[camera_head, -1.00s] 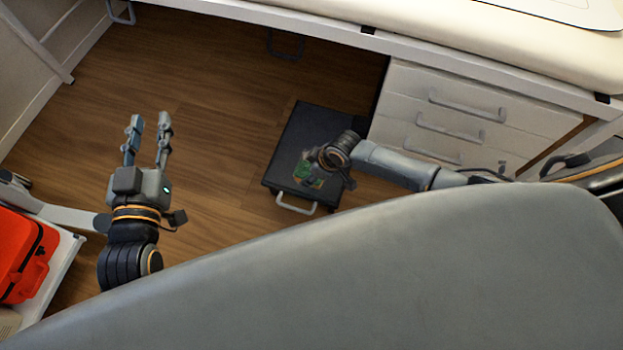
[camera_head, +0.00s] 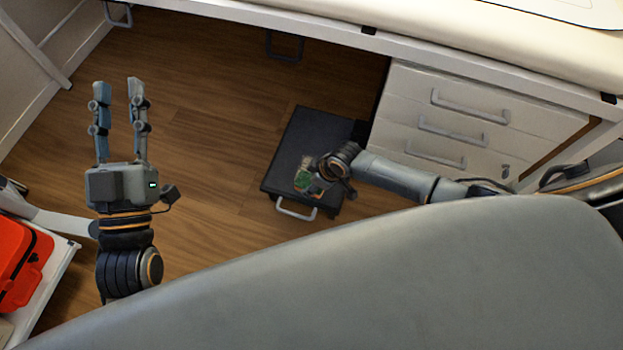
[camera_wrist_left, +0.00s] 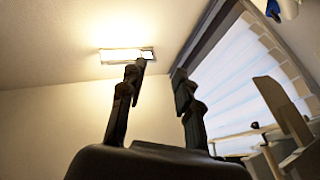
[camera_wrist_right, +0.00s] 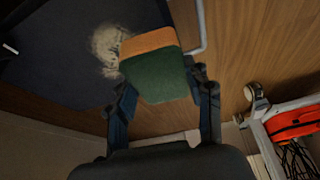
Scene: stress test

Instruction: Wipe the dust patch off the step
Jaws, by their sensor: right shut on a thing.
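The black step (camera_head: 292,140) stands on the floor in front of the drawers. A pale beige dust patch (camera_wrist_right: 105,45) lies on its dark top in the right wrist view, partly hidden behind the sponge. My right gripper (camera_wrist_right: 160,92) is shut on a green sponge (camera_wrist_right: 158,75) with an orange layer. In the head view, the green sponge (camera_head: 302,180) is over the step's handle-side part, largely hidden by my right gripper (camera_head: 318,176). I cannot tell whether the sponge touches the step. My left gripper (camera_head: 117,88) is open and empty, above the floor at the left.
A white drawer unit (camera_head: 400,110) stands close to the step's right. A grey handle (camera_head: 296,210) projects from the step's near edge. A red case (camera_head: 22,265) sits on a white cart at lower left. Wooden floor left of the step is clear.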

